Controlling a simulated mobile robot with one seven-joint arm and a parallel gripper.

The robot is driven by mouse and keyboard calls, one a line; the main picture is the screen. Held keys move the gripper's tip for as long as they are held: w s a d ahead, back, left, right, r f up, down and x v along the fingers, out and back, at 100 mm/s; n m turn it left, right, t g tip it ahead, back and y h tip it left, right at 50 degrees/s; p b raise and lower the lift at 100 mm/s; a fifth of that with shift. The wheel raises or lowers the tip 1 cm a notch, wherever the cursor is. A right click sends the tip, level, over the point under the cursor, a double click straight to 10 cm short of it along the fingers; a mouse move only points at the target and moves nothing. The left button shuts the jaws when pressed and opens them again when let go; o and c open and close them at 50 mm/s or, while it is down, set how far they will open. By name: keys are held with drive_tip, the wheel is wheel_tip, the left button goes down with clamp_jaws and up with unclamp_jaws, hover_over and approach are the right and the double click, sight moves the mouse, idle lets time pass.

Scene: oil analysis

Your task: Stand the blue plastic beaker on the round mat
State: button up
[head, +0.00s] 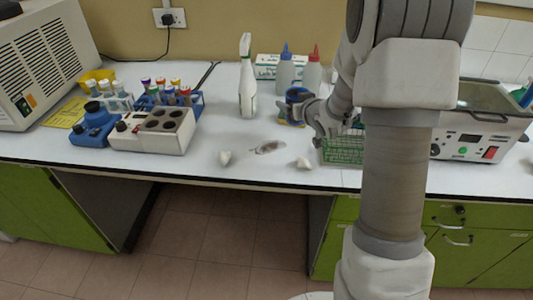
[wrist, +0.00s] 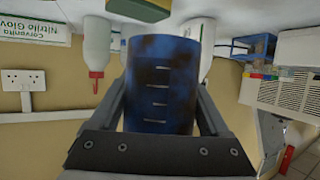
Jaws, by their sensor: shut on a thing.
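The blue plastic beaker (head: 296,95) is in my gripper (head: 307,107), above the back middle of the bench in the head view. In the wrist view the beaker (wrist: 162,85) fills the middle, with dark smudges and pale graduation marks. The jaws of my gripper (wrist: 160,108) are shut on its two sides. The wrist picture is upside down, with the bench at its top. I cannot make out a round mat in either view; my arm hides part of the bench on the right.
A white spray bottle (head: 247,82) stands left of the beaker, with squeeze bottles (head: 285,72) and a glove box (head: 266,66) behind. A green wire rack (head: 341,150) is near my wrist. Crumpled white pieces (head: 224,157) and a dirty patch (head: 268,147) lie in front.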

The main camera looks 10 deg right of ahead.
drive_tip(key=a+f+b, duration=0.1)
drive_tip(key=a, duration=0.1)
drive_tip(key=a+f+b, duration=0.1)
drive_tip(key=a+f, duration=0.1)
drive_tip(key=a, duration=0.1)
drive_tip(key=w+a+f, duration=0.1)
drive_tip(key=a+f, duration=0.1)
drive_tip(key=a, duration=0.1)
drive_tip(key=shift+f+b, duration=0.15)
drive_tip(key=shift+b, duration=0.25)
drive_tip(key=shift+a+f+b, duration=0.1)
drive_tip(key=shift+f+b, duration=0.2)
drive_tip(key=shift+f, duration=1.7)
drive_tip(key=shift+f, duration=0.2)
drive_tip(key=o, duration=1.2)
drive_tip(key=shift+r, duration=0.1)
